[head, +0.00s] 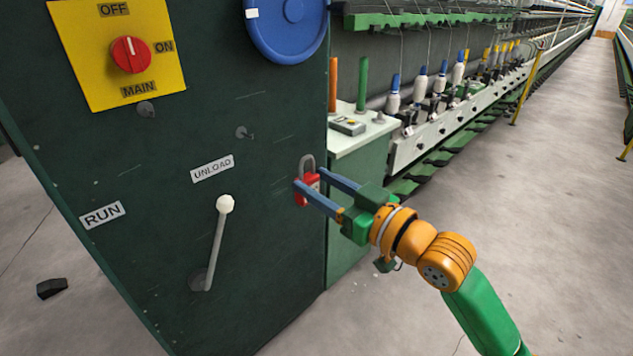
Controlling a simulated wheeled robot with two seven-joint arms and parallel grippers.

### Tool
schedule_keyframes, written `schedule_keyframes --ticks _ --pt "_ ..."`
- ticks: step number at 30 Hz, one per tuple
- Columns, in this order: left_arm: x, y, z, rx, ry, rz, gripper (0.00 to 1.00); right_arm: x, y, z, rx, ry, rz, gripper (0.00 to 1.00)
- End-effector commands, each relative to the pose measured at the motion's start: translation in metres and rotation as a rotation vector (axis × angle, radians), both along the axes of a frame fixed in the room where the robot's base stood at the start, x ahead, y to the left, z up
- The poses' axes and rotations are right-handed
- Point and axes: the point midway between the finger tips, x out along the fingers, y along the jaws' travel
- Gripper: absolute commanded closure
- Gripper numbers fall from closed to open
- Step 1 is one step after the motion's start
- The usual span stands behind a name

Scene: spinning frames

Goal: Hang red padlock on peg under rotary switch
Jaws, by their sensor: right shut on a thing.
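The red padlock (300,197) with a grey shackle is between the blue fingers of my right gripper (308,180), in front of the right part of the dark green panel. Its shackle points up. My right gripper is shut on it. The red rotary switch (130,54) sits on a yellow plate marked OFF, ON and MAIN at the upper left. A grey peg (146,109) sticks out just under that plate, with nothing on it. Another small peg (243,132) is lower and to the right. My left gripper is not in view.
A white-knobbed lever (224,205) stands out from the panel between the RUN and UNLOAD labels. A small table (345,142) and the spinning frame (455,122) stand behind. A dark block (51,288) lies on the floor.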

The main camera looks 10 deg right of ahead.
Motion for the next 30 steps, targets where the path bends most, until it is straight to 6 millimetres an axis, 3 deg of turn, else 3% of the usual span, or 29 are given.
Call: schedule_keyframes --ticks 14,30 --pt "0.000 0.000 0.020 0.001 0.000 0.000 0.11 0.000 -0.001 0.017 0.000 -0.001 -0.001 1.00" --pt "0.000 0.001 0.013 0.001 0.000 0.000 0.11 -0.043 -0.029 0.014 -0.003 -0.001 -0.001 1.00"
